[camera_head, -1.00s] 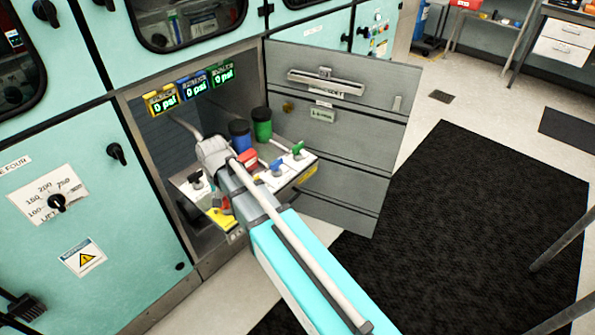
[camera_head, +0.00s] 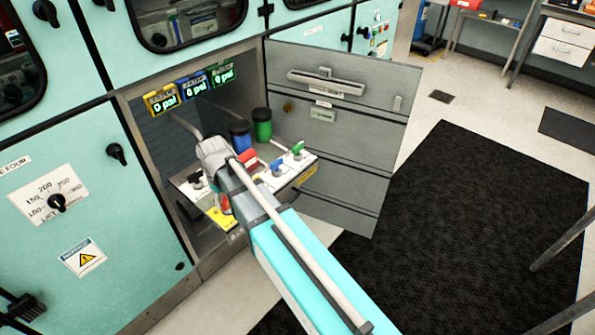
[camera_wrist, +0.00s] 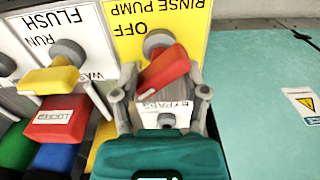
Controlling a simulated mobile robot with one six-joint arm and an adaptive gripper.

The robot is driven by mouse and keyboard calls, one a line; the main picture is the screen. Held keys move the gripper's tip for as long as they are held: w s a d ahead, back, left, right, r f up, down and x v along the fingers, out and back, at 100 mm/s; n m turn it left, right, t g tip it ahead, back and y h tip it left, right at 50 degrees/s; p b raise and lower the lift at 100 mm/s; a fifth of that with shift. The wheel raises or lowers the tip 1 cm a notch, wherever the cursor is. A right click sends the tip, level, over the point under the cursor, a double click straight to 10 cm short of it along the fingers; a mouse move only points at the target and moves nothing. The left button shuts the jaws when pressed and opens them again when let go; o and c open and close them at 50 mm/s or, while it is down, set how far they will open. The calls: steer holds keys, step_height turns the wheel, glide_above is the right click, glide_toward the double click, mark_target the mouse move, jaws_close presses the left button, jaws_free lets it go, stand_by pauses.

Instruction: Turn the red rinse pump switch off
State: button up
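The red rinse pump switch (camera_wrist: 164,70) is a red handle on a grey round base, on a yellow plate (camera_wrist: 122,40) marked RINSE PUMP and OFF. The handle is tilted, its lower end towards the left. My gripper (camera_wrist: 160,92) is open, with one finger on each side of the handle. The right finger looks close to it; I cannot tell whether it touches. In the head view my arm hides most of the switch and gripper; the yellow plate (camera_head: 221,220) shows below.
A yellow lever (camera_wrist: 50,80) on the FLUSH plate and a red LOCKED block (camera_wrist: 57,118) are left of my gripper. Blue (camera_head: 240,134) and green (camera_head: 262,123) containers stand behind the panel. An open grey door (camera_head: 345,130) is on the right.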

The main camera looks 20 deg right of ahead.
mark_target(225, 198)
steer(key=shift+r+p, duration=7.15)
steer(key=shift+r, duration=0.05)
steer(key=s+d+m, duration=0.3)
steer(key=s+d, duration=0.2)
steer(key=d, duration=0.4)
steer(key=s+d+r+m+p, duration=0.1)
steer(key=s+d+m, duration=0.2)
steer(key=d, duration=0.7)
steer(key=shift+s+d, duration=0.3)
steer(key=shift+s, duration=0.65)
